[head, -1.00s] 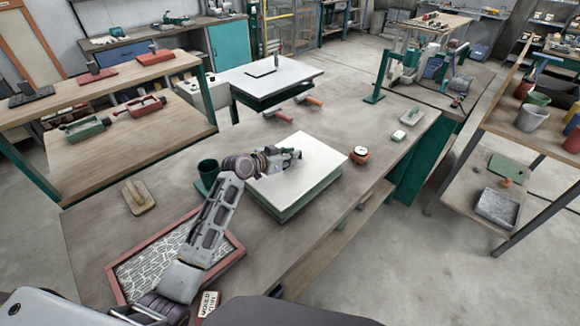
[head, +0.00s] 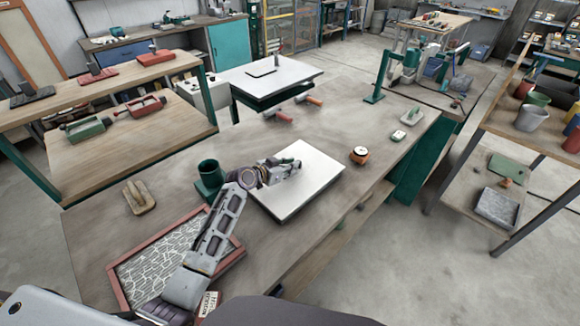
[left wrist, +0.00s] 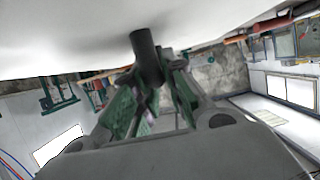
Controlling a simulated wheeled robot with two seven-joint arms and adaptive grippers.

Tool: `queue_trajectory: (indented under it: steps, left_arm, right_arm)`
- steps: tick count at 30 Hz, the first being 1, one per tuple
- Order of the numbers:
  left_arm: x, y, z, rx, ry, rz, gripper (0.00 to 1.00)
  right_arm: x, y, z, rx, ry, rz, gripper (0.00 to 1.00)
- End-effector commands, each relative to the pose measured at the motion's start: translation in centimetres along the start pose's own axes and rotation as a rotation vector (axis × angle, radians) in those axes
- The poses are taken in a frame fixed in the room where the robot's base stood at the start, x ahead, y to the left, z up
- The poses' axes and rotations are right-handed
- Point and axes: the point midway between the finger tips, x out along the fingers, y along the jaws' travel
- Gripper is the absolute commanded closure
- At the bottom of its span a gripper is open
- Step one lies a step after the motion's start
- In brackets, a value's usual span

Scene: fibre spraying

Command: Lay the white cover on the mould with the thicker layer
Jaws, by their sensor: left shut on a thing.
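The white cover (head: 312,190) is a flat square panel low over the middle of the bench. The green block seen beneath it a moment ago is hidden; I cannot tell whether the cover touches it. My left gripper (head: 294,166) is over the cover's far left part, shut on its dark upright knob (left wrist: 146,58). In the left wrist view the cover's white face (left wrist: 70,35) fills the top. A red-framed mould (head: 119,285) with white strands on a grey bed lies at the front left, uncovered. My right gripper is not in view.
A green cup (head: 208,172) stands close left of the cover. A wooden-backed float (head: 139,197) lies at the left. Two rollers with red and orange handles (head: 280,115) lie behind.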

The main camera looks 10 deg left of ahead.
Motion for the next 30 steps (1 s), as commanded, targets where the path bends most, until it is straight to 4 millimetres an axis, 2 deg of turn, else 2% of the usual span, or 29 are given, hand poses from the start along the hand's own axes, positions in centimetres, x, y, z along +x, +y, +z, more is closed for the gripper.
queue_trajectory:
  steps: [12,13,18,30]
  left_arm:
    - [0.11,-0.02,0.19,0.001,0.002,0.0,1.0]
    - [0.12,0.02,0.31,0.001,0.0,0.0,0.84]
    - [0.1,0.01,0.25,0.0,0.0,0.0,0.65]
    - [0.06,0.01,0.15,0.0,0.0,0.0,0.65]
  right_arm:
    - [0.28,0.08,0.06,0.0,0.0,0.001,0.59]
    - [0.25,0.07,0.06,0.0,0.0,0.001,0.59]
    - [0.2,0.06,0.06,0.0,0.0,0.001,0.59]
    - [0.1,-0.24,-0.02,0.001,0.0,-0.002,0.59]
